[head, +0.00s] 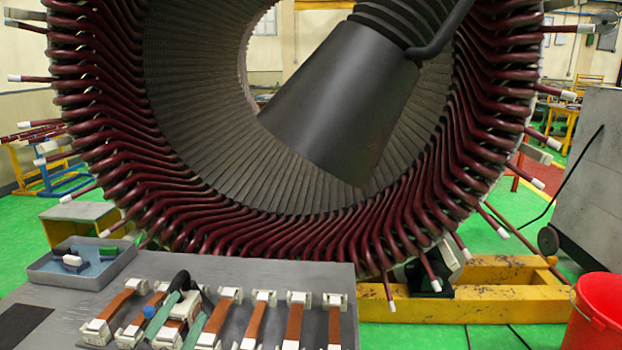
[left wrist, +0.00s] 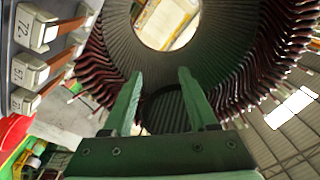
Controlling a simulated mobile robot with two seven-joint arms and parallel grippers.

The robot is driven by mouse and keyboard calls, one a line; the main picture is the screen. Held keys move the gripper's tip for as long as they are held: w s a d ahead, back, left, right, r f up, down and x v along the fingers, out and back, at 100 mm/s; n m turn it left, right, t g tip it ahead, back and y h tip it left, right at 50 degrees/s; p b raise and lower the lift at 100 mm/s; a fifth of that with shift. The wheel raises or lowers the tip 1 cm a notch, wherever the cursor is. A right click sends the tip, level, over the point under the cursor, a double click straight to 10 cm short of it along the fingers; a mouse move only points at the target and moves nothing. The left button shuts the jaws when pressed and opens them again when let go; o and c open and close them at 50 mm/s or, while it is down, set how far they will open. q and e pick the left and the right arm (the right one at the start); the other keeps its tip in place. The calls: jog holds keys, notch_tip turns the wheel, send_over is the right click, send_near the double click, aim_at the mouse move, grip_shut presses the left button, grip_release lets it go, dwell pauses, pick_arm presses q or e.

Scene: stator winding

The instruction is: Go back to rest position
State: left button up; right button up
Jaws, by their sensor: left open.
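My left gripper (head: 177,318) is low in the head view, over the grey table (head: 250,268) among the copper-coloured pieces with white ends. Its green fingers are apart. In the left wrist view, the gripper (left wrist: 160,74) is open with nothing between the fingers, and its tips point toward the stator. The large stator (head: 130,185) with dark red windings stands behind the table; its ring also shows in the left wrist view (left wrist: 225,45). My right gripper is not in view.
A grey tray (head: 84,275) with small parts stands at the table's left. Numbered white-ended pieces (left wrist: 36,27) are close at left in the left wrist view. A yellow base (head: 490,308) and red bucket (head: 598,315) stand at right. A dark tapered cylinder (head: 340,100) covers part of the bore.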

pick_arm(q)
jog(key=s+a+f+n+g+y, duration=0.25)
jog(key=s+f+n+g, duration=0.5)
jog(key=f, duration=0.85)
jog(key=s+d+f+n+g+h, duration=0.1)
jog(key=s+f+g, duration=0.3)
jog(key=s, duration=0.5)
jog(key=s+d+f+g, duration=0.1)
jog(key=s+f+g, duration=0.3)
jog(key=s, duration=0.6)
jog(key=w+d+f+t+h, duration=0.1)
jog(key=w+d+f+t, duration=0.1)
jog(key=f, duration=0.4)
jog(key=w+d+f+t+h, duration=0.1)
jog(key=w+d+f+t, duration=0.1)
jog(key=f, duration=0.4)
jog(key=shift+w+d+t+b, duration=0.3)
jog(key=shift+w+t+b, duration=0.2)
jog(key=shift+t, duration=0.55)
